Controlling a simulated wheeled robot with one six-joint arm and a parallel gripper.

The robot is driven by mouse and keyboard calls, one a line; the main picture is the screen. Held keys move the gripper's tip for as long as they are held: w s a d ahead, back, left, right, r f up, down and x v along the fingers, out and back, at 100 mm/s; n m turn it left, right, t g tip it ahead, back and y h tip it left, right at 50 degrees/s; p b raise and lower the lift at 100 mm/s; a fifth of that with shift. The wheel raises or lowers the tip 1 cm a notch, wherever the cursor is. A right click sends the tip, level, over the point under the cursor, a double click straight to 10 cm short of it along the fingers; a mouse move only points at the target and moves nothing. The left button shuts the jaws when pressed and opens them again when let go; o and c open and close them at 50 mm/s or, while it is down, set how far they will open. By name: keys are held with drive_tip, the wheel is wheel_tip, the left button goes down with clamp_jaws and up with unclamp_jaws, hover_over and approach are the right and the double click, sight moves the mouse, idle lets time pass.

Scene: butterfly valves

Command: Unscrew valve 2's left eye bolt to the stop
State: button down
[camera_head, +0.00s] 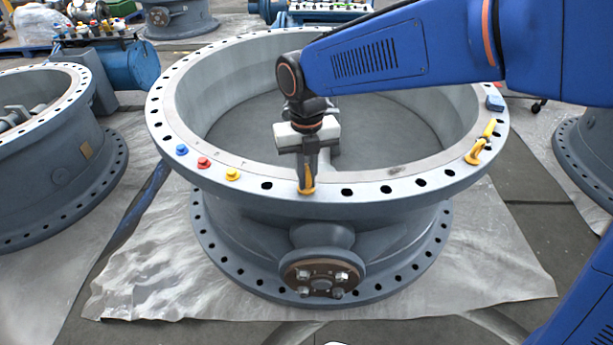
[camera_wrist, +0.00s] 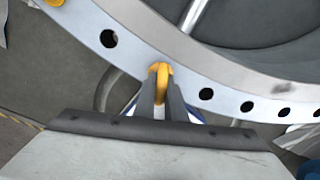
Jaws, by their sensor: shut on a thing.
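A large grey butterfly valve (camera_head: 235,217) stands in the middle of the head view, with a pale drilled flange on top. A yellow eye bolt (camera_head: 307,191) sits at the near edge of this flange, and its ring also shows in the wrist view (camera_wrist: 161,70). My gripper (camera_head: 309,178) points down over the flange and is shut on this eye bolt. The fingers hide part of the bolt, and its thread is not visible. Another yellow eye bolt (camera_head: 473,157) is on the right side of the flange. My gripper's fingers (camera_wrist: 160,92) also show in the wrist view.
Blue (camera_head: 181,149), red (camera_head: 203,162) and yellow (camera_head: 232,174) plugs sit on the flange to the left. A small blue block (camera_head: 495,102) lies on its right side. Another valve (camera_head: 50,190) stands at the left. A plastic sheet (camera_head: 150,270) covers the floor.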

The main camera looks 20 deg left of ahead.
sight(307, 169)
drive_tip(key=c, duration=1.8)
unclamp_jaws()
wheel_tip(307, 169, up, 18)
drive_tip(key=shift+f, duration=0.25)
drive_tip(key=d+f+m+t+y, duration=0.1)
drive_tip(key=d+f+m+t, duration=0.15)
drive_tip(key=d+m, duration=2.05)
drive_tip(key=s+d+f+m, duration=0.4)
drive_tip(key=d+m, duration=0.2)
drive_tip(key=d, duration=0.1)
drive_tip(key=s+d+f+m+t, duration=0.1)
drive_tip(key=s+d+f+m, duration=0.3)
drive_tip(key=d+m, duration=0.3)
drive_tip(key=s+d+f+m+t+h, duration=0.1)
drive_tip(key=s+d+f+m, duration=0.3)
drive_tip(key=d+m, duration=0.2)
drive_tip(key=shift+s+d, duration=0.25)
drive_tip(key=shift+d, duration=0.5)
